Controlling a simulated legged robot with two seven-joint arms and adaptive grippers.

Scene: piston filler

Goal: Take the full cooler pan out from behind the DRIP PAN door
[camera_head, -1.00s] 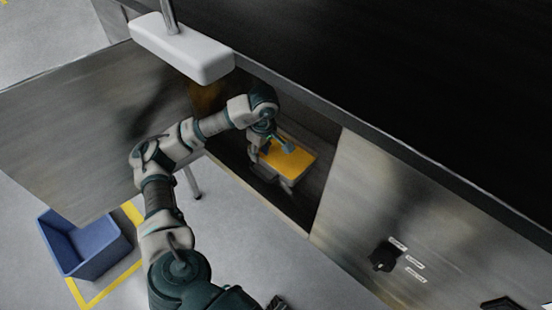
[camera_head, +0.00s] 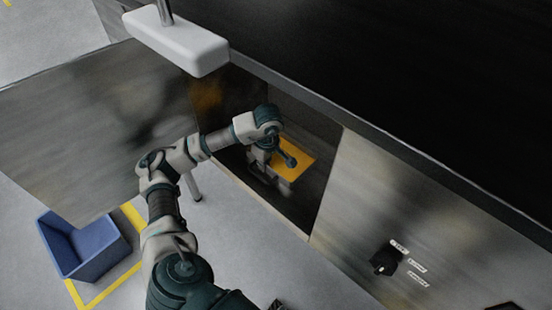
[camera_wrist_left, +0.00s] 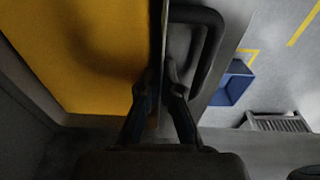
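The cooler pan, with yellow contents (camera_head: 298,154), sits inside the open bay under the machine in the head view. In the left wrist view its yellow contents (camera_wrist_left: 85,55) fill the left side. A thin pan wall (camera_wrist_left: 157,45) runs down the middle, with a grey loop handle (camera_wrist_left: 216,40) on its outer side. My left gripper (camera_wrist_left: 162,92) has one finger on each side of the wall, close to it. Whether the fingers press on the wall or handle is unclear. In the head view, my wrist hides part of the pan. My right gripper cannot be made out.
A large metal door panel (camera_head: 85,125) stands open at left. A white bar (camera_head: 178,42) hangs above the bay. A closed panel with a black knob (camera_head: 384,258) is at right. A blue bin (camera_head: 85,250) stands on the yellow-marked floor. Floor before the bay looks clear.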

